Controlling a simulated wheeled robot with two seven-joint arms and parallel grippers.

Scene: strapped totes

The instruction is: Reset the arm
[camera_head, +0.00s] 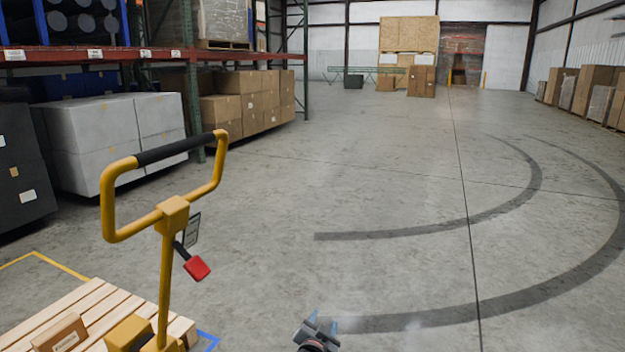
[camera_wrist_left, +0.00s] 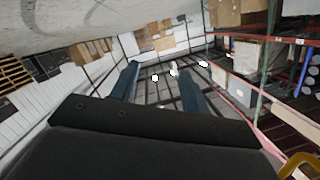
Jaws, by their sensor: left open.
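My left gripper (camera_head: 323,321) shows at the bottom edge of the head view, low in front of the bare concrete floor. Its two blue fingers stand apart with nothing between them. In the left wrist view the same fingers (camera_wrist_left: 158,75) reach away from the dark gripper body, spread and empty, with the ceiling and walls behind them. Most of the left arm is out of the head view. My right gripper is in neither view.
A yellow pallet jack handle (camera_head: 165,215) with a red tag (camera_head: 197,268) rises at the left, over a wooden pallet (camera_head: 75,309) carrying a small carton (camera_head: 61,336). Racks (camera_head: 150,54) with boxes line the left. The floor (camera_head: 400,190) ahead and right is clear.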

